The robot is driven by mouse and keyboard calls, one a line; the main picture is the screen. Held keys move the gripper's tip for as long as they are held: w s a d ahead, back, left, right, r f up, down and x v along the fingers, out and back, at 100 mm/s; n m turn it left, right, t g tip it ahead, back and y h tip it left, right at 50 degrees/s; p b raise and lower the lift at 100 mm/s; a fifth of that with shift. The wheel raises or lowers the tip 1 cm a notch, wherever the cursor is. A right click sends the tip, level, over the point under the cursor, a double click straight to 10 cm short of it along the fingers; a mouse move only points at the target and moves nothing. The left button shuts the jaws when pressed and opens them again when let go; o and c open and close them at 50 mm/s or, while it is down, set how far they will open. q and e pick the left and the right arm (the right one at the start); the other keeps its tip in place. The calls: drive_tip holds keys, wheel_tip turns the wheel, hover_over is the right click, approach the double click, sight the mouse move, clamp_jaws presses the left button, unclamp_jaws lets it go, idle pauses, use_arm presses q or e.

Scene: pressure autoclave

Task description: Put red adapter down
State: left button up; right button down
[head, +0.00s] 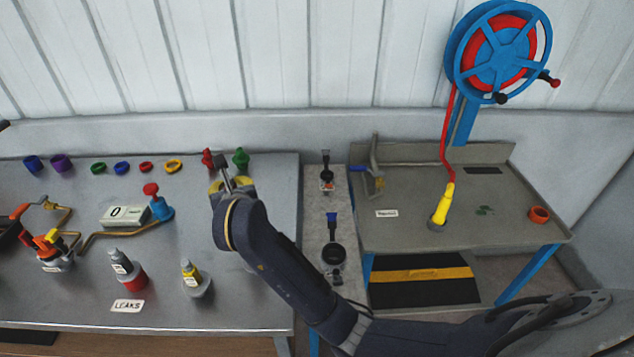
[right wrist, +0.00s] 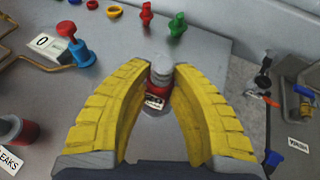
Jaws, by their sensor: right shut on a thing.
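My right gripper (head: 231,188) reaches over the right part of the grey bench (head: 232,311). In the right wrist view its yellow fingers (right wrist: 159,82) are closed on a small piece with a ribbed grey top and a red, labelled lower part. I take this to be the red adapter (right wrist: 159,74). It looks upright, and its base is over or on the bench; I cannot tell whether it touches. In the head view the gripper mostly hides it. My left gripper is not in view.
Behind the gripper stand a red fitting (head: 207,158) and a green fitting (head: 240,160). Several coloured rings lie along the back.

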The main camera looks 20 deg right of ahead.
drive_tip(key=s+d, duration=0.3)
drive_tip(key=d, duration=0.4)
drive_tip(key=s+d, duration=0.3)
drive_tip(key=d, duration=0.4)
drive_tip(key=w+d+r+m+g+h, duration=0.3)
drive_tip(key=w+d+r+m+h, duration=0.45)
drive_tip(key=w+d+r, duration=0.75)
drive_tip(key=w+d+f+m+h, duration=0.1)
drive_tip(key=f, duration=1.1)
drive_tip(key=w+d+f+m+g+h, duration=0.1)
drive_tip(key=w+d+f, duration=0.1)
drive_tip(key=f, duration=1)
drive_tip(key=shift+d+g, duration=0.15)
drive_tip(key=shift+g, duration=0.15)
drive_tip(key=shift+f+h, duration=0.2)
drive_tip(key=shift+h, duration=0.05)
drive_tip(key=c, duration=1.2)
unclamp_jaws()
drive_tip(key=shift+f, duration=0.1)
drive_tip(key=shift+c, duration=0.2)
